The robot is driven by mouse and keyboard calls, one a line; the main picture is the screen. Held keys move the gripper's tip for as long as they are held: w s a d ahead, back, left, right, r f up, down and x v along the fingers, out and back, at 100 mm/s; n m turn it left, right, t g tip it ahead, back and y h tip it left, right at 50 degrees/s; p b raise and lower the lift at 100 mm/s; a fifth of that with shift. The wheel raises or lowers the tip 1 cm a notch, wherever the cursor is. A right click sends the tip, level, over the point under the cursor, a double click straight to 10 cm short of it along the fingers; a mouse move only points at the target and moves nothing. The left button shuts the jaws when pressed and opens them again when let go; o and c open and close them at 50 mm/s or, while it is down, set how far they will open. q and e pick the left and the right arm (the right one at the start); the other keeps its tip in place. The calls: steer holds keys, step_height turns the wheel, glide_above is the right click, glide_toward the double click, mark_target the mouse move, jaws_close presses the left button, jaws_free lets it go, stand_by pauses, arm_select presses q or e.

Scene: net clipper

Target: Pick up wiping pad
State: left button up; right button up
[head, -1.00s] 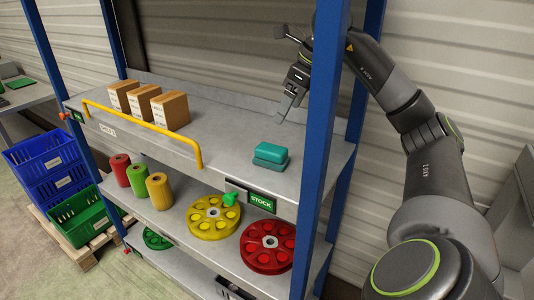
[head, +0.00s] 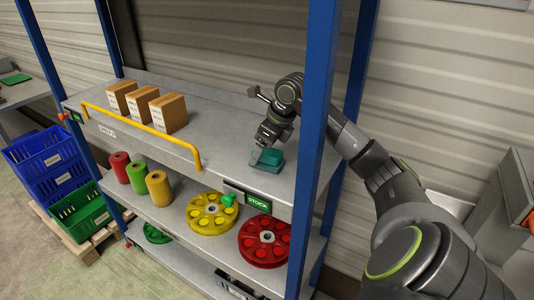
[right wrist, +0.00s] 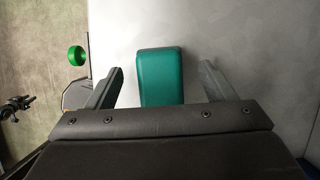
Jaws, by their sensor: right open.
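In the right wrist view the green pad (right wrist: 161,77) lies between the two fingers, with a gap on each side. My right gripper (head: 264,156) is just above and at the pad in the head view, partly covering its left side. In the right wrist view my right gripper (right wrist: 161,85) is open with nothing clamped. My left gripper is not in view.
A blue rack post (head: 318,140) stands close to my right arm. Several cardboard boxes (head: 168,112) and a yellow rail (head: 150,125) are left on the same top shelf (head: 220,125).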

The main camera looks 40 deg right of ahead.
steer(key=shift+x, duration=0.9)
steer(key=c, duration=1.1)
step_height(320, 180, up, 9)
steer(key=b, duration=0.2)
steer(key=shift+a+r+b, duration=0.1)
steer(key=shift+b, duration=0.3)
steer(key=shift+r, duration=0.4)
steer(key=o, duration=0.5)
steer(key=c, duration=0.4)
steer(key=shift+s, duration=0.1)
